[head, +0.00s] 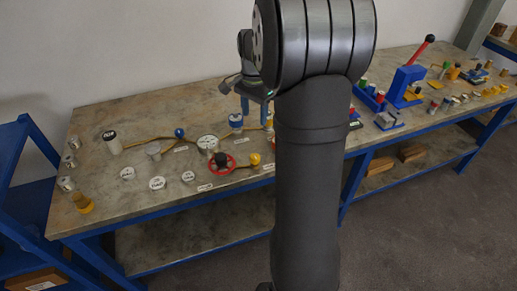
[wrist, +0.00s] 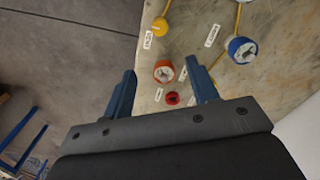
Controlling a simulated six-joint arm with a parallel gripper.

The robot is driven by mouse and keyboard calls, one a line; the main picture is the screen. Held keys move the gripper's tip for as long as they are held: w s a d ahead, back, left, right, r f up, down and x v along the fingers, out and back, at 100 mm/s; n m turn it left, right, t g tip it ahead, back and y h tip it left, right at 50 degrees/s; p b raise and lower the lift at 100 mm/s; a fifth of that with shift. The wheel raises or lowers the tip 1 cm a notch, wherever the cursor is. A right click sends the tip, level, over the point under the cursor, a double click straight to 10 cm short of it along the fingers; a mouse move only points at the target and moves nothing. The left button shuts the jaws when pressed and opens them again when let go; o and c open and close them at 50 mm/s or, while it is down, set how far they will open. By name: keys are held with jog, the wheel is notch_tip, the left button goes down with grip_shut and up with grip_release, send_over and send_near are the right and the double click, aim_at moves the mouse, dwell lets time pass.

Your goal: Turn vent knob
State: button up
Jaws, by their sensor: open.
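My gripper (head: 257,108) is open above the workbench, with its blue fingers pointing down. In the wrist view, my gripper (wrist: 164,92) has a gap between its fingers. A red-orange rimmed round fitting (wrist: 164,71) and a smaller red knob-like piece with a dark centre (wrist: 172,98) show in that gap, below the fingers and apparently untouched. A blue-rimmed round fitting (wrist: 242,50) lies to the right. Small white labels are beside them, but I cannot read which one marks the vent knob. My arm hides part of the bench in the head view.
A red handwheel with a black centre (head: 221,164) is on the bench, near a yellow ball (head: 255,158) and a blue ball (head: 179,132). Several pale cylinders stand at the left. A yellow ball (wrist: 159,27) shows in the wrist view.

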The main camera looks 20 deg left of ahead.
aim_at(255, 156)
notch_tip(255, 156, down, 18)
jog(key=n, duration=0.3)
jog(key=shift+s, duration=0.15)
jog(key=shift+c, duration=0.4)
jog(key=c, duration=0.9)
